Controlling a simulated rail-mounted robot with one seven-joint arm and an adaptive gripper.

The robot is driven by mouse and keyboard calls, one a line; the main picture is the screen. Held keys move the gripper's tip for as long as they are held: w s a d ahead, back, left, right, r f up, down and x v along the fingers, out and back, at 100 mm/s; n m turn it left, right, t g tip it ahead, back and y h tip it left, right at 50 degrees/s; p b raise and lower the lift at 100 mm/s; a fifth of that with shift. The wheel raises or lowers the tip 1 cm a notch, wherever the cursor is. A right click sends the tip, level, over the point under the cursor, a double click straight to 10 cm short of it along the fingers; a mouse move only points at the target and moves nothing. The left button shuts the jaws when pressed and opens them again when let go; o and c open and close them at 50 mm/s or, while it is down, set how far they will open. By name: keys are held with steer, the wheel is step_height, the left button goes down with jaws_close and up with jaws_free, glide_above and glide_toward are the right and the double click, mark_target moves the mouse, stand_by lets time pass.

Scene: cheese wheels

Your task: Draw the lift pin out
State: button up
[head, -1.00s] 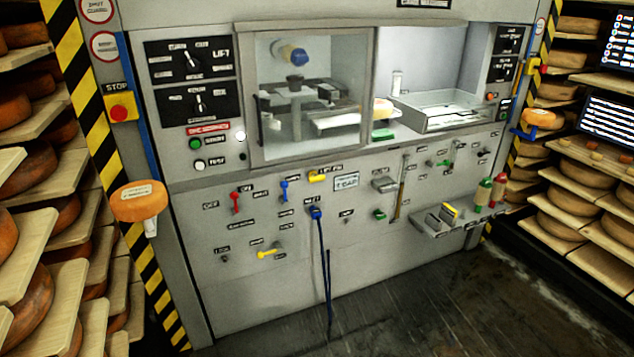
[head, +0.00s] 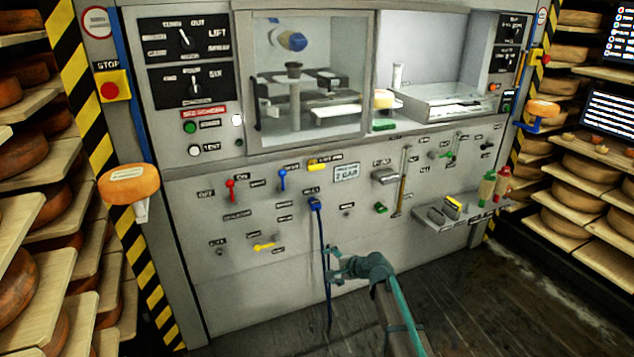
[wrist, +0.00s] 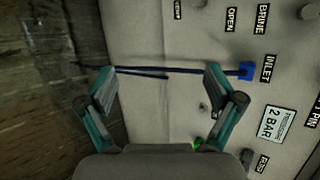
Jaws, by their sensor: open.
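The lift pin (head: 318,166) shows in the head view as a small yellow piece on the upper part of the grey panel, beside a label that seems to read LIFT PIN. In the wrist view only part of a PIN label shows at the right edge; the yellow pin itself is out of view. My gripper (head: 335,262) is in front of the lower panel, well below the pin. In the wrist view my gripper (wrist: 158,70) is open, its two teal fingers spread wide with nothing held between them.
A blue hose (head: 325,255) hangs from the blue inlet fitting (head: 315,204) close to my gripper; it also crosses the wrist view (wrist: 185,70). Red lever (head: 230,190) and blue lever (head: 282,180) sit left of the pin. A small shelf (head: 432,222) juts out at right.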

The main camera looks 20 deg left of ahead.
steer(key=w+a+r+m+t+y, duration=0.3)
steer(key=w+a+r+m, duration=0.35)
steer(key=r, duration=0.65)
steer(key=m+t, duration=0.5)
steer(key=m, duration=0.8)
glide_toward(317, 168)
steer(key=x, duration=1.1)
steer(key=shift+w+b, duration=0.1)
steer(key=shift+b, duration=0.2)
